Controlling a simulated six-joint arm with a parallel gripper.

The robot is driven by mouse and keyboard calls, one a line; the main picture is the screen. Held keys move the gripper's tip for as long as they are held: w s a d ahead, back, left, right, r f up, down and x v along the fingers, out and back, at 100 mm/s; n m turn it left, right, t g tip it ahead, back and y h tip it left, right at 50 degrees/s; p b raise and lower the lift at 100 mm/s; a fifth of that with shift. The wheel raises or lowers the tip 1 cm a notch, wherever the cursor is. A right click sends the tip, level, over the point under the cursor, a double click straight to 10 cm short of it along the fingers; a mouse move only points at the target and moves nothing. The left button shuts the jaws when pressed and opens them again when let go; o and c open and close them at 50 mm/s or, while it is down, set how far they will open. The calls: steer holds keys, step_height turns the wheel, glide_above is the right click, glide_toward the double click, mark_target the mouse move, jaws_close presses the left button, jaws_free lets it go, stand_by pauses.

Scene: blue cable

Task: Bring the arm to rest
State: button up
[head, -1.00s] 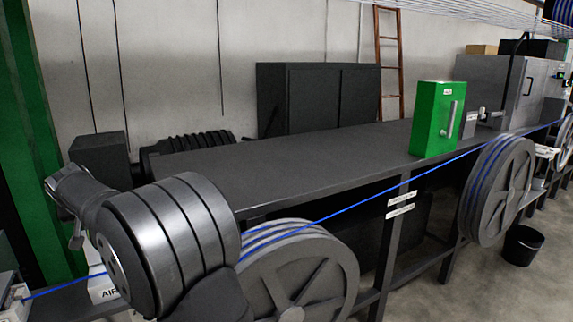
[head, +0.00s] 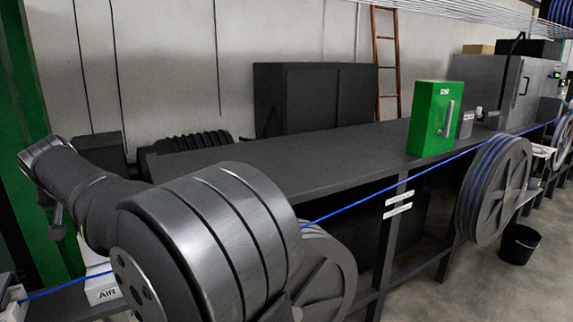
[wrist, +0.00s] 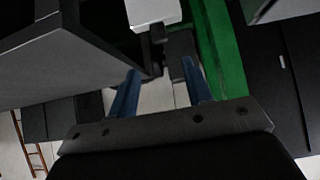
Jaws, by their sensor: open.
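My gripper (wrist: 160,92) shows in the wrist view as two blue fingers set well apart on a dark bar. It is open, and I see nothing held between the fingers. In the head view my arm bends at the lower left, and the gripper itself cannot be made out there. The blue cable (head: 392,186) runs from the lower left, behind my arm, over the near grooved wheel and on to the far wheel at the right.
A long dark bench (head: 330,155) carries a green box with a handle (head: 434,118). Grooved wheels (head: 494,190) stand along its front. A green post (head: 25,100) is at the left, near a white AIR box (head: 104,290). A black bucket (head: 520,244) stands on open floor.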

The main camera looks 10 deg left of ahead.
steer(key=v, duration=0.7)
steer(key=x, duration=1.7)
steer(key=shift+w+a+f, duration=0.1)
steer(key=shift+f, duration=0.05)
steer(key=shift+s+d+t+y, duration=0.3)
steer(key=shift+s+d, duration=0.2)
steer(key=shift+s+d+f+t+y, duration=0.1)
steer(key=shift+s+d+t+y, duration=0.9)
steer(key=shift+d, duration=0.05)
steer(key=shift+s+d+t+y, duration=0.2)
steer(key=shift+s+t+y, duration=0.05)
steer(key=shift+t+y, duration=0.05)
steer(key=shift+s+d+f, duration=0.35)
steer(key=shift+s+d, duration=0.2)
steer(key=shift+w, duration=0.1)
